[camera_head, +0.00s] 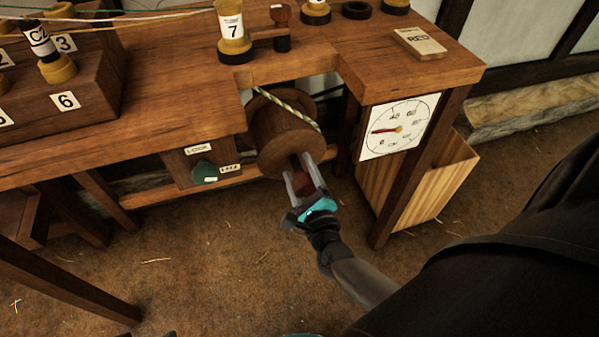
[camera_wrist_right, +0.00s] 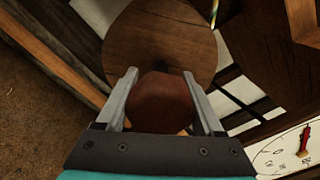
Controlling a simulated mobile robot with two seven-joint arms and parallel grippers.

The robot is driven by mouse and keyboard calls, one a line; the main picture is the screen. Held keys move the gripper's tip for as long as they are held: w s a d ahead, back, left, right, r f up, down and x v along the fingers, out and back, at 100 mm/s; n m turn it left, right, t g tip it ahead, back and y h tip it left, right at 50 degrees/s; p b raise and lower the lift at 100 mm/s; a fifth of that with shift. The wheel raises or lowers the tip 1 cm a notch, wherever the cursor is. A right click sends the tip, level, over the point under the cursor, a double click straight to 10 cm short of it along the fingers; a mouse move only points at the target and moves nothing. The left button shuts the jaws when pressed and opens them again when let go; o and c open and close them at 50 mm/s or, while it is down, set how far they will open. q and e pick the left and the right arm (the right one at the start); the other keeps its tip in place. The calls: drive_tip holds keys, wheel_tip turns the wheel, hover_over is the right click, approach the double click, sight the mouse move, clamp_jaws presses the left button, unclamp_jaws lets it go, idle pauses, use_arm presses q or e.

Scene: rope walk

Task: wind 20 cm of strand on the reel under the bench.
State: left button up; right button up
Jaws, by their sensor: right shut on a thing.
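The wooden reel (camera_head: 282,140) sits under the bench (camera_head: 180,92), in a notch in its front edge. A green, yellow and white strand (camera_head: 288,108) runs down from the bench top over the reel. My right gripper (camera_head: 301,182) is shut on the reddish-brown crank knob (camera_head: 304,183) at the front of the reel. In the right wrist view the reel's round face (camera_wrist_right: 160,42) lies beyond the knob (camera_wrist_right: 162,105), which is between the two fingers. A white dial (camera_head: 398,127) with a red pointer hangs on the bench front.
A green knob (camera_head: 204,172) on a panel with labels, one reading LOCK, is left of the reel. A slatted wooden bin (camera_head: 430,185) stands under the dial. A bench leg (camera_head: 345,135) is close right of the reel. A block marked RED (camera_head: 419,42) lies on top.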

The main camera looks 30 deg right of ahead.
use_arm(q)
drive_tip(key=shift+r, duration=0.15)
use_arm(e)
drive_tip(key=shift+w+r, duration=0.1)
drive_tip(key=shift+r, duration=0.05)
drive_tip(key=o, duration=1.4)
drive_tip(key=shift+c, duration=0.2)
drive_tip(key=shift+s, duration=0.2)
use_arm(q)
wheel_tip(320, 180, down, 6)
drive_tip(key=g+p, duration=0.1)
drive_tip(key=p, duration=0.1)
drive_tip(key=shift+s+p, duration=0.25)
drive_tip(key=shift+p, duration=0.15)
use_arm(e)
drive_tip(key=v, duration=1.5)
